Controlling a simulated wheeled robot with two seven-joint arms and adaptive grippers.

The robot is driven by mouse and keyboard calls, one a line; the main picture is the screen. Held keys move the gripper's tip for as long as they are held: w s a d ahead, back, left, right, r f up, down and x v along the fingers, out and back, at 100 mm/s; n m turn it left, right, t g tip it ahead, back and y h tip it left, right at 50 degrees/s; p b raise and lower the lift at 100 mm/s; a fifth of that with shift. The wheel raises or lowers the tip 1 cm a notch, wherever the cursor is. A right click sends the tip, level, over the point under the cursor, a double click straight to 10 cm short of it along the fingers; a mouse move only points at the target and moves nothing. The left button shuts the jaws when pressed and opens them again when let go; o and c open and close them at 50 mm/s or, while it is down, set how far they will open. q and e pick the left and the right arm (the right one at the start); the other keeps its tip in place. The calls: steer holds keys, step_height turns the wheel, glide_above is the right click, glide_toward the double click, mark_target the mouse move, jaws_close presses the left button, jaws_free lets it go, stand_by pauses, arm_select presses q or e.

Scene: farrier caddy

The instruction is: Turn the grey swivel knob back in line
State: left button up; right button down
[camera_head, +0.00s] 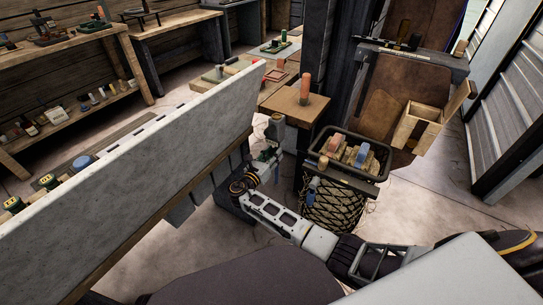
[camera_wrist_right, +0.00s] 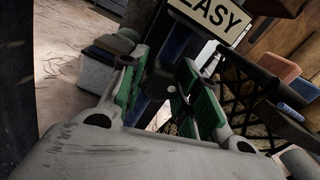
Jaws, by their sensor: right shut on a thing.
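My right gripper (camera_head: 269,153) reaches up beside the wooden stand, just left of the dark caddy. Its fingers are closed around a small part that I take to be the grey swivel knob (camera_head: 276,127), at the corner of the stand. In the right wrist view the green-padded fingers (camera_wrist_right: 155,92) stand either side of a dark upright piece, and the grip itself is partly hidden. I cannot tell from these views how far the knob is turned. My left gripper is out of view.
The dark caddy tray (camera_head: 378,174) holds wooden and blue-handled tools above a black net. A small wooden box (camera_head: 416,128) is at its right. A long pale panel (camera_head: 140,150) fills the left. A plate reading "EASY" (camera_wrist_right: 212,18) is close ahead in the wrist view.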

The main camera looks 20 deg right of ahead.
steer(key=shift+r+n+p, duration=0.15)
steer(key=shift+n+p, duration=0.65)
steer(key=shift+p, duration=0.6)
steer(key=shift+d+n+p, duration=0.15)
steer(key=shift+n+p, duration=0.65)
steer(key=shift+p, duration=0.2)
steer(key=shift+w, duration=0.1)
